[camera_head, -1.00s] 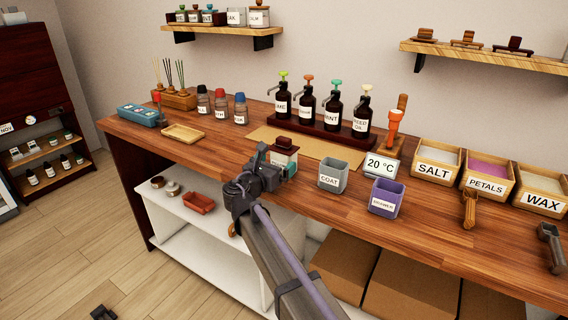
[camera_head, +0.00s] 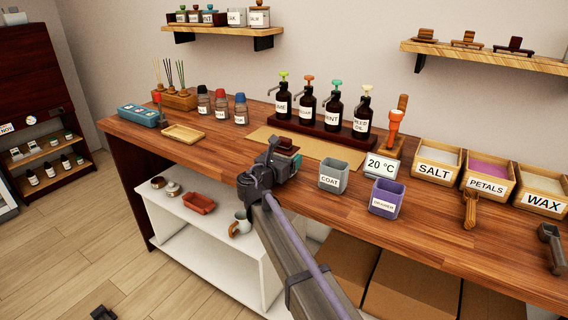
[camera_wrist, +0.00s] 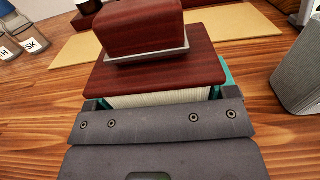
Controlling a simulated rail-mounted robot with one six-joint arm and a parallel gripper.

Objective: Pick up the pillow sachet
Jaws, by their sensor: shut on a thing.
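I see no soft, pillow-shaped sachet that I can pick out for certain. A block with a dark red top (camera_wrist: 150,70) and a cream ribbed body (camera_wrist: 160,98) fills the middle of the wrist view. In the head view its dark red top (camera_head: 284,144) shows just behind my gripper (camera_head: 285,165). My gripper is shut on this block, with teal strips at both sides of the cream body in the wrist view. Most of the body is hidden by my gripper. I cannot tell whether it is raised off the counter.
A grey COAT cup (camera_head: 333,178) and a purple cup (camera_head: 386,198) stand to the right. Pump bottles (camera_head: 333,107) stand in a rack behind, with a tan mat (camera_head: 325,148) before it. A wooden tray (camera_head: 183,134) lies left. The front-left counter is clear.

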